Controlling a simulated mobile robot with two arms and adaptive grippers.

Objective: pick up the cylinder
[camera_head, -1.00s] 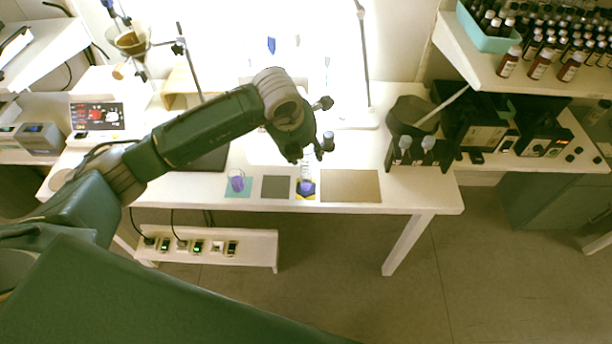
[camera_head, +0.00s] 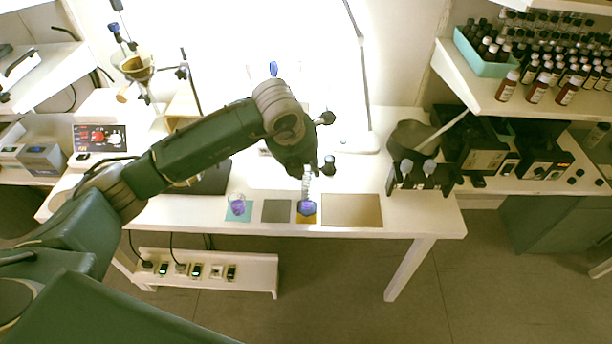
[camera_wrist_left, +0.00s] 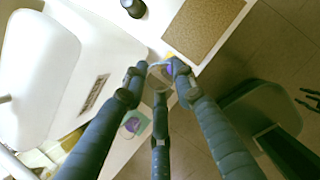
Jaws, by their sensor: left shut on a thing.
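The cylinder (camera_head: 306,188) is clear, slim and upright, with a blue-purple base. It is over the small orange-yellow mat (camera_head: 311,219); I cannot tell if its base touches the mat. My left gripper (camera_head: 306,172) comes down from above and is shut on the cylinder's upper part. In the left wrist view, the fingers of this gripper (camera_wrist_left: 156,78) close around the cylinder's clear rim (camera_wrist_left: 153,68), with purple showing beyond it. The fingers hide part of the cylinder. My right gripper does not show in the head view.
A beaker with purple contents (camera_head: 237,205) stands on a teal mat to the left. A grey mat (camera_head: 276,211) and a bare tan board (camera_head: 351,210) flank the cylinder. A black rack (camera_head: 424,178) stands to the right. The table's front edge is close.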

